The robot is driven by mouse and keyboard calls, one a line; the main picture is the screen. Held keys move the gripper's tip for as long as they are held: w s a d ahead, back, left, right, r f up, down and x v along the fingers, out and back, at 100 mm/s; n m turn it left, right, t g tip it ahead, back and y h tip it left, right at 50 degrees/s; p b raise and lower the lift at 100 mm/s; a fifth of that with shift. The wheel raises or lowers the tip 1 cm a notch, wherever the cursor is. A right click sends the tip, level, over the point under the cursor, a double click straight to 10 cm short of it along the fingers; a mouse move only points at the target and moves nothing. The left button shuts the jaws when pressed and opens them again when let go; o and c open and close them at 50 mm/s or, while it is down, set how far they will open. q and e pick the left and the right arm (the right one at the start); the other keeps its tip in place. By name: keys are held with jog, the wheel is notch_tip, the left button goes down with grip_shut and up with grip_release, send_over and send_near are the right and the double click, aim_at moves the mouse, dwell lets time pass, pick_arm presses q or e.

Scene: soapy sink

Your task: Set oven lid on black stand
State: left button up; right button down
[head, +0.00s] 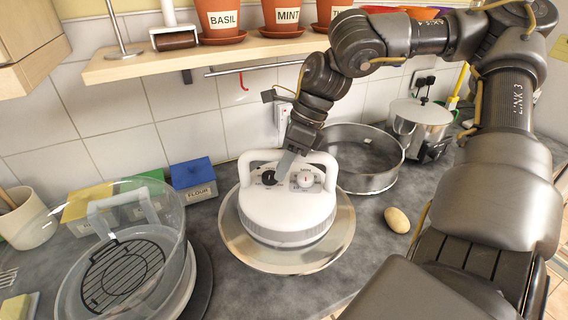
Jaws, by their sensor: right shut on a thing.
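The oven lid (287,212) is a round white unit with two dials and a raised white handle, in the middle of the head view. A wide shiny rim or plate (240,240) shows around its base; I cannot tell whether it is part of the lid. My right gripper (288,160) comes down from above and is shut on the lid's handle. The fingertips are partly hard to make out against the handle. I cannot clearly pick out a black stand; it may be hidden under the lid. My left gripper is not in view.
At left stands a clear glass bowl (172,222) with a black wire rack (122,272) inside. A steel ring (368,186) and a steel pot (420,122) stand behind right. A potato (397,220) lies right. A flour box (194,178) stands behind left. A shelf (205,58) with pots overhangs.

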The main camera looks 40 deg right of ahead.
aim_at(281, 187)
jog(key=shift+r+b, duration=0.1)
jog(key=shift+b, duration=0.4)
dwell(0.8)
jog(key=shift+f+b, duration=2.25)
jog(key=c, duration=1.1)
grip_release()
jog(key=shift+a, duration=0.1)
jog(key=shift+c, duration=0.2)
jog(key=shift+s+f, duration=0.1)
jog(key=b+v, duration=0.1)
jog(key=v, duration=1)
